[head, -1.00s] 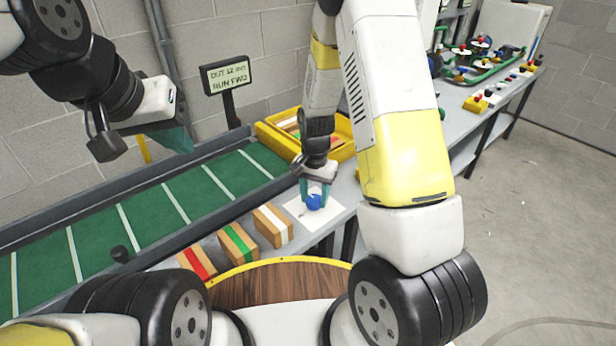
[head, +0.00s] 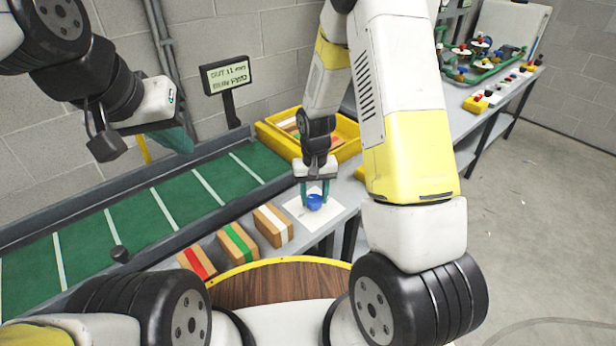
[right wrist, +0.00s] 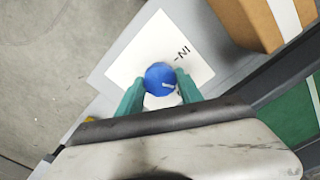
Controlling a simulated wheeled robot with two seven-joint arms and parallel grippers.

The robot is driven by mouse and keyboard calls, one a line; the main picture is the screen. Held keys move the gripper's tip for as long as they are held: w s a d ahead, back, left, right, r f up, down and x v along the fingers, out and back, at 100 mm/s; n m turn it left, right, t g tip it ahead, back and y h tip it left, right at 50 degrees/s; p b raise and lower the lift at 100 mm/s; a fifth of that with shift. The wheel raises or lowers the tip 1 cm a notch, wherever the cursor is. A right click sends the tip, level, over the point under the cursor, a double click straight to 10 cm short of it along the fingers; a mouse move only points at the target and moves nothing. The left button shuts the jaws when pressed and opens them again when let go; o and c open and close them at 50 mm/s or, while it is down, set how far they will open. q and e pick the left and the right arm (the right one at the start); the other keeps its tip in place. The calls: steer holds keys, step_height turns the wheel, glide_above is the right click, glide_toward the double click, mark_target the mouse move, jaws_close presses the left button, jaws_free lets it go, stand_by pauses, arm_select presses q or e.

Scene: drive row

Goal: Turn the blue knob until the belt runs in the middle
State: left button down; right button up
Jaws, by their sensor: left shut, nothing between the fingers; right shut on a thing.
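The blue knob (head: 315,202) stands on a white card at the belt's near side. My right gripper (head: 314,190) points down over it and is shut on it. In the right wrist view the blue knob (right wrist: 161,79) sits between the two teal fingers, with marks reading "-NI" on the card (right wrist: 190,50). The green belt (head: 130,215) with white cross stripes runs in a grey frame. The display (head: 226,76) shows green text that seems to read "OUT 11" and "RUN FWD". My left gripper (head: 180,138) is shut and empty, high above the belt's far side.
A yellow tray (head: 350,130) of blocks stands behind my right gripper. Floor on the right is clear.

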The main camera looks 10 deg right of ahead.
mark_target(314, 199)
steer(key=shift+n, duration=0.7)
steer(key=o, duration=1.4)
steer(key=shift+r, duration=3.9)
